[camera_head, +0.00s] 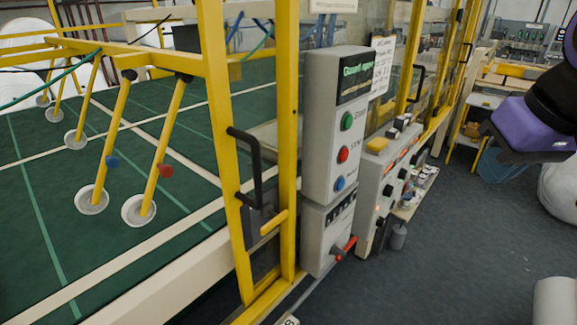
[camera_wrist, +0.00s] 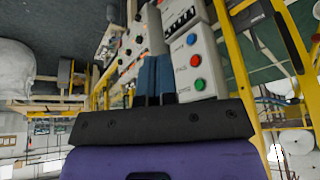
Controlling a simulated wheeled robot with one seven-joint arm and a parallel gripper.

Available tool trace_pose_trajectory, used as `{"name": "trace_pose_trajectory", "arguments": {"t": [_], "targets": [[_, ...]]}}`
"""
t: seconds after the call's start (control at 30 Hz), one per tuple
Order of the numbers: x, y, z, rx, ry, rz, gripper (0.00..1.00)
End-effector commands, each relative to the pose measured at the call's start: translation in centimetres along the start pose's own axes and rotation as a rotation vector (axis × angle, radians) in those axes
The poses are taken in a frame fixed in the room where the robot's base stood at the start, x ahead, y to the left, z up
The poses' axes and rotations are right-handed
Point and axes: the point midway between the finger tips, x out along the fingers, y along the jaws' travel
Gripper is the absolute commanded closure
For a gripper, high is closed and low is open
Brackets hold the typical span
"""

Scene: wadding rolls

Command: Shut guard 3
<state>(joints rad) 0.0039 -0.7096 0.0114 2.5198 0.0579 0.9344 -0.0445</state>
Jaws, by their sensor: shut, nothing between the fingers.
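The yellow-framed guard (camera_head: 224,150) stands at the left of the grey control box in the head view. It carries a black upright handle (camera_head: 256,170). A gap shows between its upright and the yellow post (camera_head: 287,140) beside the box. The box's sign (camera_head: 357,75) seems to read "Guard open". In the wrist view, which looks upside down, a dark bar (camera_wrist: 288,38) at the right seems to be the handle. My gripper (camera_wrist: 155,80) is shut and empty, pointing towards the control boxes. In the head view, my purple hand (camera_head: 525,125) is at the right, well away from the handle.
The control box (camera_head: 335,130) has green, red and blue buttons. A second panel (camera_head: 385,185) and more yellow-framed guards (camera_head: 415,50) stand farther back. A red-tipped lever (camera_head: 340,252) juts out low down. Grey floor (camera_head: 430,270) is clear at front right, with a white roll (camera_head: 555,300) at the edge.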

Motion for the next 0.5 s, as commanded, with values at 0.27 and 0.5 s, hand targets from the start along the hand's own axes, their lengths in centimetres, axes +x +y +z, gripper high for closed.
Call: {"name": "trace_pose_trajectory", "arguments": {"t": [0.27, 0.5], "targets": [[4.2, -3.7, -2.2, -0.061, -0.252, -0.196, 1.0], [7.8, -7.2, -4.2, -0.096, -0.43, -0.42, 1.0]]}}
